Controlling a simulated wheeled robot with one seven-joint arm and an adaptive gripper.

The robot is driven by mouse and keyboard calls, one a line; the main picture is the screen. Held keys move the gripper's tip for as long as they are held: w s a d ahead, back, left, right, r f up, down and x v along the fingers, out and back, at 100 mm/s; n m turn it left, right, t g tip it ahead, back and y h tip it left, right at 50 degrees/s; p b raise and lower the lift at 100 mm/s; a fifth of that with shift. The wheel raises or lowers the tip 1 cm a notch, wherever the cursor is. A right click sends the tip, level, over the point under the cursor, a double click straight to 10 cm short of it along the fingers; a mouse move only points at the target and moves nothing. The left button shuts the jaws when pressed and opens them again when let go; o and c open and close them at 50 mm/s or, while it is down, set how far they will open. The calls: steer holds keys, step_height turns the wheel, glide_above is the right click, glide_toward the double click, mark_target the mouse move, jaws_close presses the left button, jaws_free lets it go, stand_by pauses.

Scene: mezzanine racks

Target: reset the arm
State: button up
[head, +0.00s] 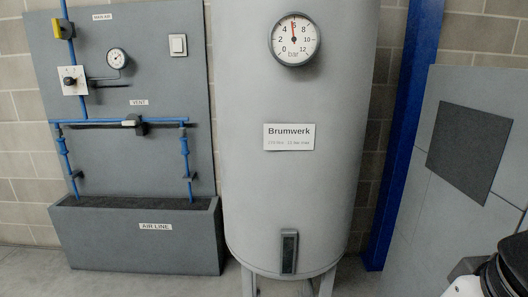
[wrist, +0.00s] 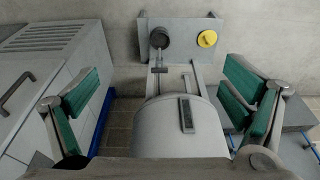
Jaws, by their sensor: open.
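My gripper (wrist: 162,88) shows in the wrist view with its two green-padded fingers spread wide apart, one at the left and one at the right. It is open and nothing is between the pads. In the head view a black and white part of my arm shows at the lower right corner; the gripper itself is not seen there.
A grey tank (head: 295,190) with a pressure gauge (head: 293,39) stands in the middle. Left of it is a grey panel (head: 180,85) with blue pipes above a trough (head: 130,255). A blue post (head: 408,130) and a slanted grey panel (head: 440,190) stand right.

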step_height(320, 180, up, 13)
steer(key=s+t+p, duration=0.1)
steer(key=p, duration=0.9)
steer(key=shift+s+f+t, duration=0.2)
steer(key=shift+s+t, duration=0.1)
steer(key=shift+s, duration=0.1)
steer(key=shift+d, duration=0.1)
